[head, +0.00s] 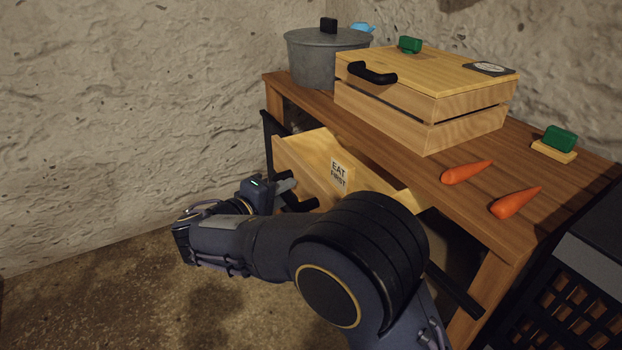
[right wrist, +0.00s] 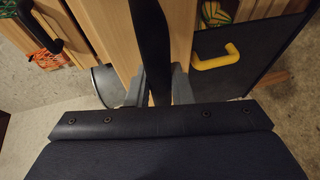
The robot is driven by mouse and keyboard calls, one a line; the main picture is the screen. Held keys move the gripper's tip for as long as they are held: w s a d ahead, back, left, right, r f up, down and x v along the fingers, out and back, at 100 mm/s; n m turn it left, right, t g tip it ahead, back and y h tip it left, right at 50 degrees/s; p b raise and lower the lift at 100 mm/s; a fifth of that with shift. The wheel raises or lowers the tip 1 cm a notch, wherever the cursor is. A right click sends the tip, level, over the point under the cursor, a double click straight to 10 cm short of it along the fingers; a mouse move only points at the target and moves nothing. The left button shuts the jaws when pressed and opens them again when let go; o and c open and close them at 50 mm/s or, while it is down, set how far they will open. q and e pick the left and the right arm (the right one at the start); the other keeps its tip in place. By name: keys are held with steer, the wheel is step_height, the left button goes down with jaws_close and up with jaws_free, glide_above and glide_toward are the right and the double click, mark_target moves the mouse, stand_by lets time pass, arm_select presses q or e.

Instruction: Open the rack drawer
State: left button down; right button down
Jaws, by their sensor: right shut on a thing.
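The rack drawer (head: 315,168) is a light wooden front with an "EAT FIRST" label, under the wooden rack top. It stands out from the rack, partly open. A dark handle (head: 300,205) shows low on its front, partly hidden by my arm. My right gripper (head: 286,186) is at the drawer front. In the right wrist view, its fingers (right wrist: 158,86) are closed on a black bar (right wrist: 153,45), which appears to be the drawer handle. My left gripper is not in view.
On the rack top (head: 400,155) stand a grey lidded pot (head: 325,58), a wooden crate with a lid (head: 430,95), two carrots (head: 466,172) and a green-topped block (head: 560,140). A black crate (head: 570,290) is at the right. The floor at left is clear.

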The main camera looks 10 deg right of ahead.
steer(key=shift+s+a+p, duration=0.2)
steer(key=shift+s+a, duration=0.15)
steer(key=shift+a, duration=0.55)
steer(key=shift+s+a+p, duration=0.15)
steer(key=shift+s+a, duration=0.15)
steer(key=shift+a, duration=0.6)
steer(key=shift+s+a+p, duration=0.2)
steer(key=shift+s+a, duration=0.15)
steer(key=shift+a, duration=0.55)
steer(key=c, duration=1.3)
jaws_free()
steer(key=shift+a, duration=0.1)
steer(key=p+v, duration=0.2)
steer(key=v, duration=0.5)
steer(key=shift+s+a, duration=0.2)
steer(key=shift+s, duration=0.05)
steer(key=shift+r, duration=0.1)
